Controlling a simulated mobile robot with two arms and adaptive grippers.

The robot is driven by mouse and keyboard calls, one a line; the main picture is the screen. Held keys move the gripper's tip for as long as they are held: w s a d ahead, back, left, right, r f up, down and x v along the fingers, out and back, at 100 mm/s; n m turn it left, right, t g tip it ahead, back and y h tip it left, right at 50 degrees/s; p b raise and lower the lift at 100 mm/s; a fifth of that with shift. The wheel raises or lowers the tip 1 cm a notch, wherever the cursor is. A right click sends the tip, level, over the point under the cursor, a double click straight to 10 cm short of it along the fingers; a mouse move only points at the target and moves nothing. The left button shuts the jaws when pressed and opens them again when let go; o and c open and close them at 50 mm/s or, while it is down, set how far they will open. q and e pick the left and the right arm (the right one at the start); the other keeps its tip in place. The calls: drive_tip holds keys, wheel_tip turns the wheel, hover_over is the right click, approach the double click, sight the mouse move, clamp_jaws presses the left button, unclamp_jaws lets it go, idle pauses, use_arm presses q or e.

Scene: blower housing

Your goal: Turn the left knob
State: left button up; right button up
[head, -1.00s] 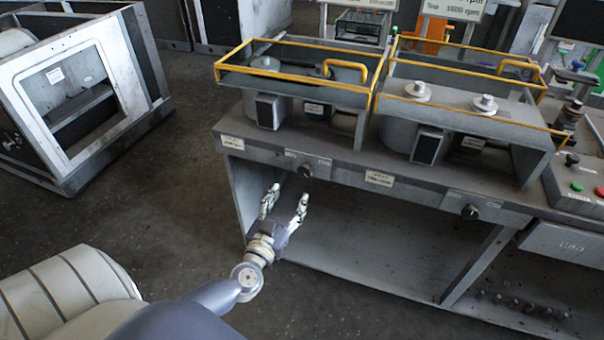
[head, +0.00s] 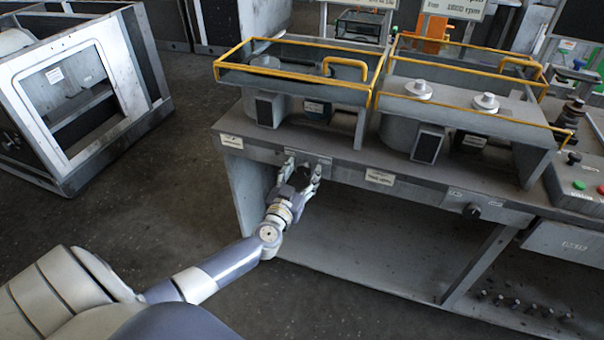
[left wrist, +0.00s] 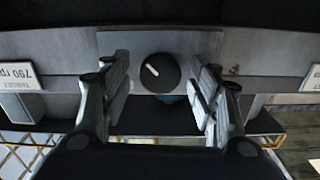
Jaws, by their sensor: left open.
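The left knob is a round black dial (left wrist: 159,73) with a white pointer line, set on a grey plate on the bench's front panel. In the left wrist view it sits between my two spread fingers, with a gap on each side. My left gripper (head: 303,168) is open at the front panel in the head view, and it hides the left knob there. In the left wrist view the open fingers of my left gripper (left wrist: 162,82) stand to either side of the knob. The right knob (head: 472,211) sits farther right on the same panel. My right gripper is out of view.
The grey bench (head: 405,193) carries two housings with yellow rails (head: 300,80). Below its panel is an open shelf space (head: 350,255). A control box with red and green buttons (head: 579,185) stands at the right. A white-framed cabinet (head: 28,85) stands at the left.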

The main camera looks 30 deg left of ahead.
use_arm(q)
drive_tip(key=c, duration=0.8)
drive_tip(key=shift+c, duration=1.3)
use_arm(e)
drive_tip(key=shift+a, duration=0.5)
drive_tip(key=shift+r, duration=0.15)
